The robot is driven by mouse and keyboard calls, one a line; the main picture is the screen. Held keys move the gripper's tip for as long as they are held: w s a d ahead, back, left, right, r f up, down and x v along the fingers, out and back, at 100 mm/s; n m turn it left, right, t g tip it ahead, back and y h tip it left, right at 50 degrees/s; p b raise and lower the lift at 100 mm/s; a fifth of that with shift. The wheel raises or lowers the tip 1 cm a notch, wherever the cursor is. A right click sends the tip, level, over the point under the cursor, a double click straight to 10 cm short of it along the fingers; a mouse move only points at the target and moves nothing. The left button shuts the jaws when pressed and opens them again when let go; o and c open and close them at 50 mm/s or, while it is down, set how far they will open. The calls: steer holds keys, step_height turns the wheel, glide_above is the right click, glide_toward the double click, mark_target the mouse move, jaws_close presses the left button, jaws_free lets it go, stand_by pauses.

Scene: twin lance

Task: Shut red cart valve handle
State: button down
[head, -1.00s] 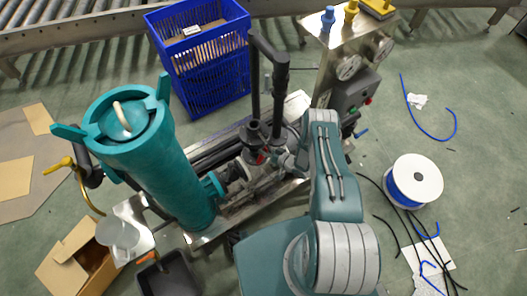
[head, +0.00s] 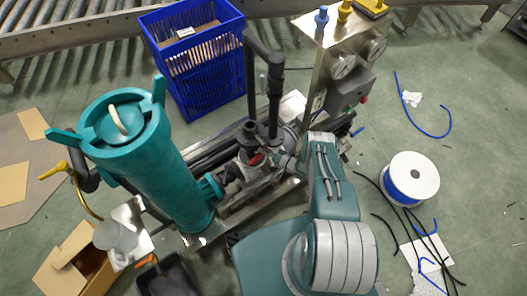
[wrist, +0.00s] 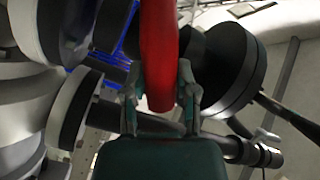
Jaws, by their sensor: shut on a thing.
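The red valve handle (wrist: 160,60) fills the upper middle of the wrist view, with its end between my fingers. My gripper (wrist: 160,95) is shut on it, one finger on each side. In the head view a small red part of the handle (head: 256,159) shows on the cart's pump piping, and my forearm stands just right of it. My gripper is mostly hidden in the head view by my own arm and the piping. How far the valve is turned cannot be told.
The cart carries a tall teal cylinder (head: 150,160), an upright black pipe (head: 273,90) and a gauge panel (head: 335,75). A blue crate (head: 205,75) stands behind. A cable spool (head: 412,178) and loose cables lie on the floor at right.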

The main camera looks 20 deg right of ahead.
steer(key=shift+w+d, duration=0.1)
steer(key=shift+d, duration=0.05)
steer(key=shift+c, duration=2)
jaws_free()
steer(key=v, duration=1.2)
steer(key=shift+f, duration=0.15)
